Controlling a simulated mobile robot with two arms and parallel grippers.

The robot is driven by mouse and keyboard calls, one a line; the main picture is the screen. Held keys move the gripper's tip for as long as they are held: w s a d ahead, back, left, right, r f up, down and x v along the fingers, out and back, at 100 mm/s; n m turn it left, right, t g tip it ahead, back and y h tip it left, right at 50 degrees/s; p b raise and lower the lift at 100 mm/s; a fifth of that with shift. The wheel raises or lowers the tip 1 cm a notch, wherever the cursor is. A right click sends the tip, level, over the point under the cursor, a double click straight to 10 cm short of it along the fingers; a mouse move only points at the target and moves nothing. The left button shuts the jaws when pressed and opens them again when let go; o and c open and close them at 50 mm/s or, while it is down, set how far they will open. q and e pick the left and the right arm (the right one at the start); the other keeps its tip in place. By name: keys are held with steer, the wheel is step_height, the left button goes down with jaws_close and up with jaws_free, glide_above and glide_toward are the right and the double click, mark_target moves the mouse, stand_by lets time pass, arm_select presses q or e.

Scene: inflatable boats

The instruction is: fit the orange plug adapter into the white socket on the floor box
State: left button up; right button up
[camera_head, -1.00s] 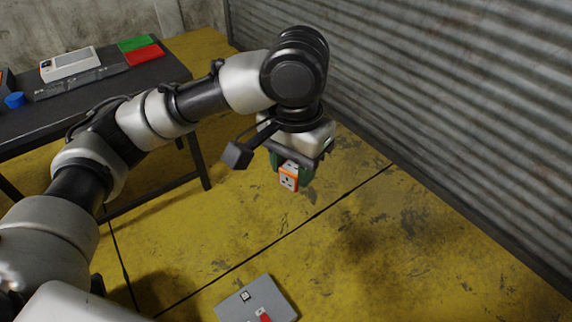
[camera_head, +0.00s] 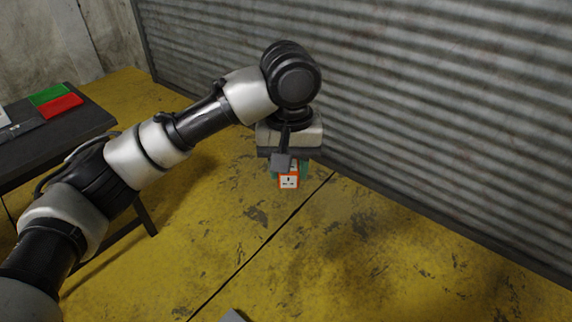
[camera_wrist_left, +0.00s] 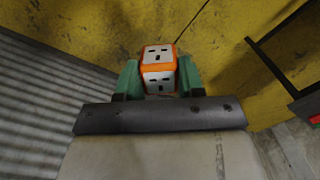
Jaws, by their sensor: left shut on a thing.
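The orange plug adapter (camera_head: 289,181), with white socket faces, is held between the green fingers of my left gripper (camera_head: 288,172). It hangs below the wrist, in the air above the yellow floor. In the left wrist view the adapter (camera_wrist_left: 158,69) sits between the two green fingertips (camera_wrist_left: 158,77), which are shut on it from both sides. Only a small grey corner of the floor box (camera_head: 232,316) shows at the bottom edge of the head view. Its white socket is out of view. My right gripper is not in view.
A corrugated metal wall (camera_head: 420,100) runs along the back and right. The yellow floor (camera_head: 360,270) in front is clear.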

arm_select(q)
steer(key=m, duration=0.1)
steer(key=f, duration=0.1)
steer(key=m, duration=0.1)
steer(key=shift+s+a+f+m, duration=0.25)
steer(key=shift+a+f+m, duration=0.05)
steer(key=shift+a+f, duration=0.1)
steer(key=s+a+f+m, duration=0.2)
steer(key=a+f+m, duration=0.2)
steer(key=f+m, duration=0.4)
steer(key=m, duration=0.6)
steer(key=shift+s+m, duration=0.25)
steer(key=shift+m, duration=0.05)
steer(key=shift+a+f, duration=0.1)
